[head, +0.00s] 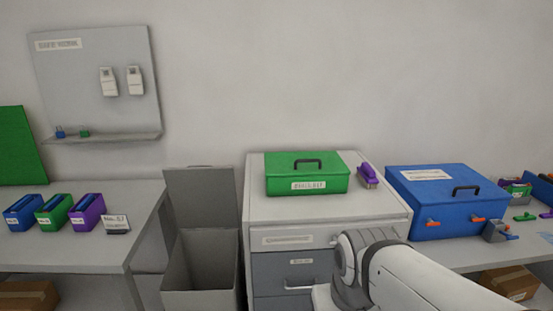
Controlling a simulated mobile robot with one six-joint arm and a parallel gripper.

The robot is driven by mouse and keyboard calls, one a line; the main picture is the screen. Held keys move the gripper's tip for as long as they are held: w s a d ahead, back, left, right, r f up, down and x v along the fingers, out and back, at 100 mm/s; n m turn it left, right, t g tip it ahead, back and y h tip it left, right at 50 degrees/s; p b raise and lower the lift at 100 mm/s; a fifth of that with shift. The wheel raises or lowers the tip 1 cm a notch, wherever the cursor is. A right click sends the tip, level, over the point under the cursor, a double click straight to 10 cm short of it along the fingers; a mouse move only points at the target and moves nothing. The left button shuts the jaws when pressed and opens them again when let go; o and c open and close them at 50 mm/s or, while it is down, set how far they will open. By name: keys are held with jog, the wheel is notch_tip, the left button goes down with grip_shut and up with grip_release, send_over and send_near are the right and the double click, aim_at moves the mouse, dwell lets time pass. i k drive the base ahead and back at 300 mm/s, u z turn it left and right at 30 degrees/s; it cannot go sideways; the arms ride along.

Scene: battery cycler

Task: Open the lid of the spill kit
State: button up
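A green box (306,174) with a shut lid and a dark handle on top stands on the cabinet. Its front label is too blurred to read. A larger blue box (440,201) stands to its right, also with a shut lid, a dark handle, orange latches and an unreadable label. I cannot tell from the labels which box is the spill kit. My arm shows at the bottom right, in front of the cabinet. My gripper is not in view.
A purple stapler-like object (367,176) lies right of the green box on the cabinet (270,212). An open grey bin (200,270) stands left of it. Blue, green and purple holders stand on the left table (90,252). Small tools crowd the right table.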

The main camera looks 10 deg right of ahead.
aim_at(312, 164)
jog(key=z, duration=0.15)
jog(key=i, duration=0.95)
jog(key=u, duration=0.05)
